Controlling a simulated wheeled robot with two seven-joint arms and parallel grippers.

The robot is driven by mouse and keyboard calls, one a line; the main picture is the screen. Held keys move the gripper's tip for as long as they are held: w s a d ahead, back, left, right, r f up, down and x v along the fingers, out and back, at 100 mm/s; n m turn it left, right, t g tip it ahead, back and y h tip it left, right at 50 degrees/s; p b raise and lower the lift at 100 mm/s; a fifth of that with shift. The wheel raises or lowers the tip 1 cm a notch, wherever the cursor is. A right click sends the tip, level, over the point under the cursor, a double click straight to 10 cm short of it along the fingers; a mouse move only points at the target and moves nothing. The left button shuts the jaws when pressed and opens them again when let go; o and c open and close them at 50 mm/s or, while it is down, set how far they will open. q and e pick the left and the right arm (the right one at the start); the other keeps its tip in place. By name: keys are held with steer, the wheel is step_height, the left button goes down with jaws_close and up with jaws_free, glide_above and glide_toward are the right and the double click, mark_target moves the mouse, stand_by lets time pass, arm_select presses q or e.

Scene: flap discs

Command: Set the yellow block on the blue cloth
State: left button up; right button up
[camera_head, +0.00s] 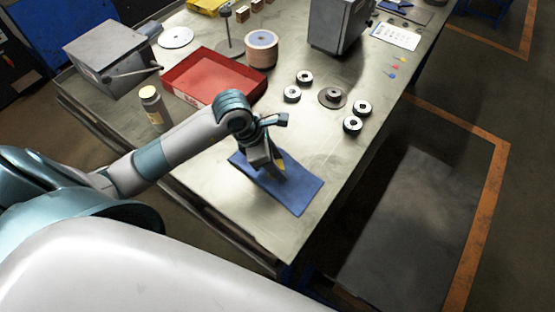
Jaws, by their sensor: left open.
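The blue cloth (300,192) lies flat near the front edge of the metal table. My left gripper (271,172) reaches down over the cloth's upper left part, with its jaws open. A small patch of the yellow block (280,164) shows right at the fingers, over the cloth. The gripper hides most of the block, so I cannot tell whether it touches the fingers or rests fully on the cloth. My right gripper is out of view.
A red tray (247,91) and a bottle (153,104) stand near my left arm. Several flap discs (333,97) lie behind the cloth. A grey box (108,55) and a tape-like roll (262,48) stand farther back. The tabletop right of the cloth is bare up to the edge.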

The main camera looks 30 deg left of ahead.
arm_select(q)
steer(key=b+v, duration=0.2)
steer(key=v, duration=1)
steer(key=shift+b, duration=0.4)
steer(key=shift+r, duration=0.25)
